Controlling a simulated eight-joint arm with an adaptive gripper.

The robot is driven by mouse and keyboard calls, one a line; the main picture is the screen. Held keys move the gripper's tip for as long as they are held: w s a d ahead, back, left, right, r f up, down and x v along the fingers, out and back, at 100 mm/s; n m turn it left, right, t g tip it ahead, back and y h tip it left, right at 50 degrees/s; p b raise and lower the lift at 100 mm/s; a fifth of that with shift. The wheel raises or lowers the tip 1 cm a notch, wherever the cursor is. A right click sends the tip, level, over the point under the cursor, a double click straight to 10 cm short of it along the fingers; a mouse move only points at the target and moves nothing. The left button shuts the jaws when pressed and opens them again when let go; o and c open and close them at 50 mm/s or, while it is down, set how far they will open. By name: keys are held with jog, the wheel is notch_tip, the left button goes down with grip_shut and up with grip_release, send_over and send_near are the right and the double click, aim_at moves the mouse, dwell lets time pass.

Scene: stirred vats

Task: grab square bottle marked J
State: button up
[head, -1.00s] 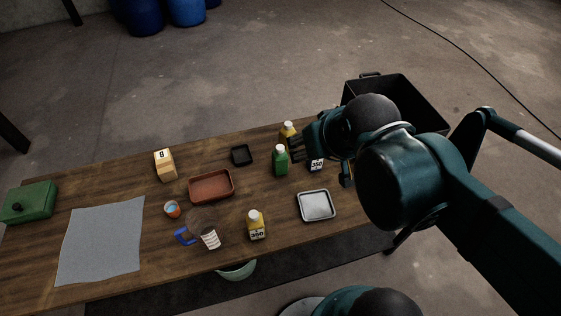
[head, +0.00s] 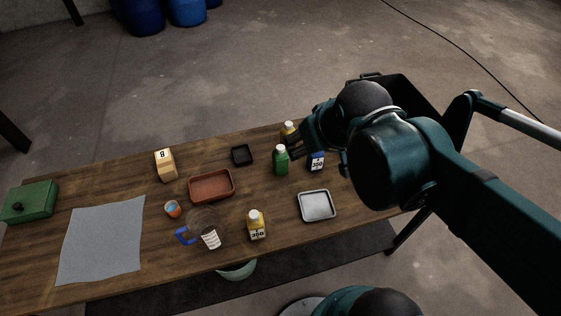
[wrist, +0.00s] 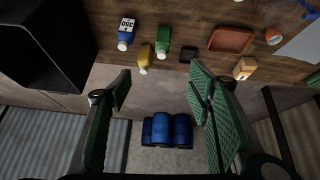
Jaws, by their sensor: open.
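Several bottles stand upright on the table. A yellow bottle with a white cap and a label (head: 257,226) is near the front edge; its small mark is too blurred to read surely. A green bottle (head: 280,161), a blue bottle with a white label (head: 318,163) and a second yellow bottle (head: 288,130) are grouped at the right rear. In the wrist view the blue (wrist: 126,33), rear yellow (wrist: 145,57) and green (wrist: 162,42) bottles lie beyond my fingertips. My gripper (wrist: 160,82) is open and empty. In the head view it hangs near the rear yellow bottle, partly hiding it.
A black bin (wrist: 45,45) stands beyond the table's right end. A silver tray (head: 317,206), brown tray (head: 211,186), small black tray (head: 242,155), tan carton (head: 165,165), blue-handled jug (head: 205,228) and orange cup (head: 172,209) occupy the table. A grey mat (head: 102,240) lies clear at left.

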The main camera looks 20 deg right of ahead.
jog(key=w+n, duration=0.1)
jog(key=w, duration=0.1)
jog(key=n+g, duration=0.6)
jog(key=n, duration=0.9)
send_near(280, 146)
notch_tip(280, 146, down, 7)
jog(key=shift+r+p, duration=0.1)
jog(key=shift+p, duration=0.25)
jog(key=shift+w+f+n+g, duration=0.15)
jog(key=shift+f+n+g, duration=0.2)
jog(key=shift+f, duration=0.35)
jog(key=shift+f, duration=0.1)
jog(key=shift+f, duration=1.2)
jog(key=shift+f, duration=0.1)
